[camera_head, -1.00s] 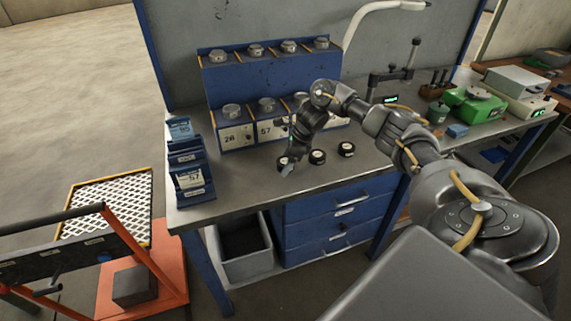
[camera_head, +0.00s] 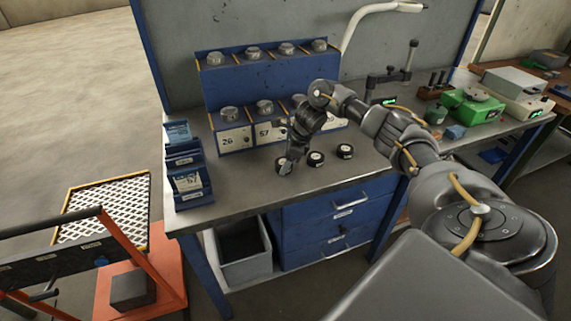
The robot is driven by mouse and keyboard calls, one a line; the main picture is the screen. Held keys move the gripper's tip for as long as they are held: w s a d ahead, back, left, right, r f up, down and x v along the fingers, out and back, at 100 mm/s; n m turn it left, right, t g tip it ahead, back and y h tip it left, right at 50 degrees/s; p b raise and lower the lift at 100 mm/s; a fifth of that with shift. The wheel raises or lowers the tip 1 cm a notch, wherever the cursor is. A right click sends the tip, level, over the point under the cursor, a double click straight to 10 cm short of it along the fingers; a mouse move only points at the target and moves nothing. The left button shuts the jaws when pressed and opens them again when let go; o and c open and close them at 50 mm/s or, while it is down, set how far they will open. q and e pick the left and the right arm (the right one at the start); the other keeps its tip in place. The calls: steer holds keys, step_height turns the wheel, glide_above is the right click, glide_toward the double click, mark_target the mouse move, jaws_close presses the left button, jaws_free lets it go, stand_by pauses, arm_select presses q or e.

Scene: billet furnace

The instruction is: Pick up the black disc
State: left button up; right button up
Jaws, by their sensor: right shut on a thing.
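Three small black discs with pale labels stand in a row on the grey bench top. The leftmost black disc (camera_head: 281,162) is partly hidden by my right gripper (camera_head: 285,166), which points down and is shut on it at the bench surface. The middle black disc (camera_head: 315,159) and the right black disc (camera_head: 345,151) stand free to the right of the gripper. I cannot tell whether the held disc is clear of the bench. My left gripper is not in view.
A blue rack (camera_head: 263,71) with several metal pucks and numbered bins stands behind the discs. Blue label holders (camera_head: 188,181) stand at the bench's left end. A green device (camera_head: 472,107) sits to the right. The bench front (camera_head: 240,203) is clear.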

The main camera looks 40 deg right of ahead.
steer(key=shift+w+r, duration=0.1)
steer(key=shift+r, duration=0.35)
steer(key=s+d+r, duration=0.6)
steer(key=s+r, duration=0.5)
steer(key=s, duration=0.1)
steer(key=shift+s+r+b, duration=0.35)
steer(key=shift+s+r, duration=0.05)
